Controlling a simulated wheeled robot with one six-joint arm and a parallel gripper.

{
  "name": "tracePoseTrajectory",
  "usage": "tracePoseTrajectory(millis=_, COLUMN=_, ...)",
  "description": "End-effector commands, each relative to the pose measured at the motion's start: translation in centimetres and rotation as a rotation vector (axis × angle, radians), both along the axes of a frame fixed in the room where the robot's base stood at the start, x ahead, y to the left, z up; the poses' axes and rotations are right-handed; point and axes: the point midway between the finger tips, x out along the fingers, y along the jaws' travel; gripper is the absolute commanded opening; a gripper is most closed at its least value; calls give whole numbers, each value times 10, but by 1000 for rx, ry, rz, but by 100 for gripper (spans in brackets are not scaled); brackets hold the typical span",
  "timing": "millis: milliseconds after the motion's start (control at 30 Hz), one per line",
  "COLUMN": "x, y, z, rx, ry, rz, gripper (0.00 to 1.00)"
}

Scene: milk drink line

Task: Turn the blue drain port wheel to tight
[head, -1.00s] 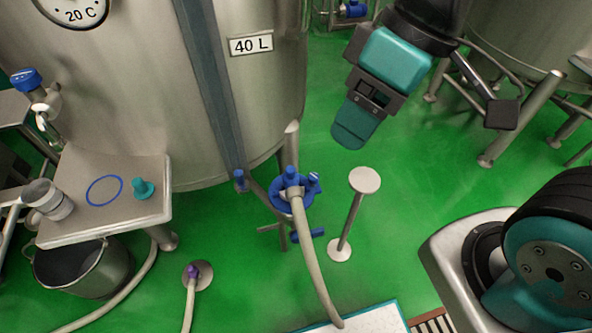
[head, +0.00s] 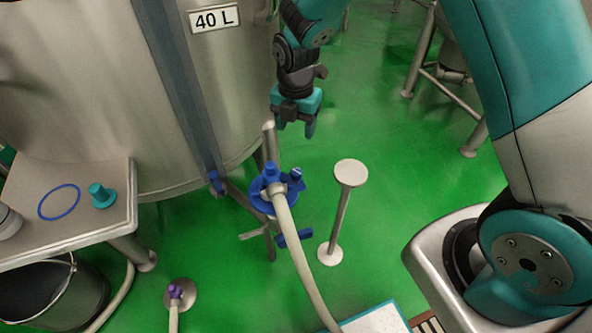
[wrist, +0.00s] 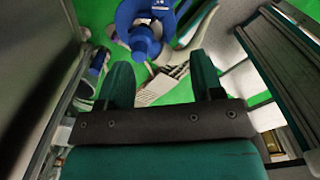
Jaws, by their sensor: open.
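The blue drain port wheel (head: 263,194) sits at the foot of the tank, with blue knobs on its rim and a pale hose (head: 296,245) running down from its middle. In the wrist view the blue wheel (wrist: 128,14) shows at the top, partly cut off, beyond my fingertips. My gripper (head: 297,128) is above and slightly right of the wheel, apart from it, fingers pointing down. In the wrist view my gripper (wrist: 163,75) has its two teal fingers spread apart with nothing between them.
A round-topped post (head: 350,173) stands right of the wheel. A steel table (head: 110,215) with a blue ring (head: 59,202) and a teal plug (head: 102,196) is at left, above a bucket (head: 50,290). The steel tank (head: 100,80) rises behind.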

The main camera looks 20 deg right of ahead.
Motion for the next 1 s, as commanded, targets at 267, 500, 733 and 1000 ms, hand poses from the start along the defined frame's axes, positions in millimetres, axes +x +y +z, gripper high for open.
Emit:
tracePoseTrajectory(millis=267, x=-2, y=0, z=-63, rx=-1, ry=6, rz=-2, gripper=60)
tracePoseTrajectory(millis=500, x=-2, y=0, z=-116, rx=0, ry=6, rz=-2, gripper=60)
tracePoseTrajectory(millis=733, x=-1, y=0, z=-148, rx=1, ry=4, rz=-3, gripper=60)
tracePoseTrajectory(millis=1000, x=-1, y=0, z=-156, rx=1, ry=1, rz=-3, gripper=60)
